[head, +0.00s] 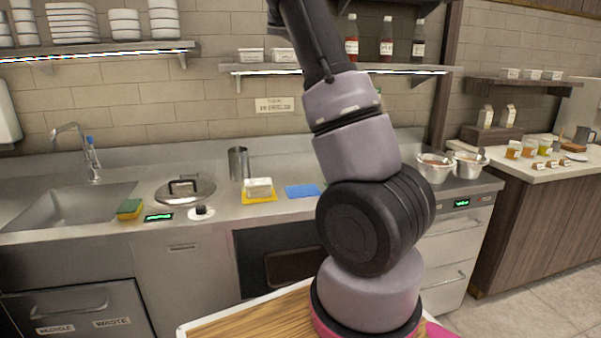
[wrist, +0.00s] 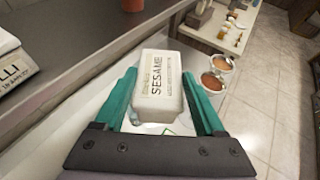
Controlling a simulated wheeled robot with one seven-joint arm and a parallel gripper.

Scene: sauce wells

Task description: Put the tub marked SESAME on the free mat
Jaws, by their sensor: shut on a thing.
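The tub marked SESAME (wrist: 160,80) is white with a lettered lid. My gripper (wrist: 160,76) is shut on it, with a green finger on either side. The hand is outside the head view, which shows only my arm rising past the top edge. In the head view a blue mat (head: 302,191) lies bare on the steel counter. A yellow mat (head: 260,199) to its left has a white tub (head: 258,186) on it. A sliver of green shows beside my arm; I cannot tell what it is.
A shelf (wrist: 75,45) runs close on the left in the wrist view, bearing a tub (wrist: 14,66) with lettering ending "LLI". Metal bowls (head: 436,172) of sauce stand right of my arm. A steel cup (head: 238,164) and lidded pan (head: 185,190) stand left of the mats.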

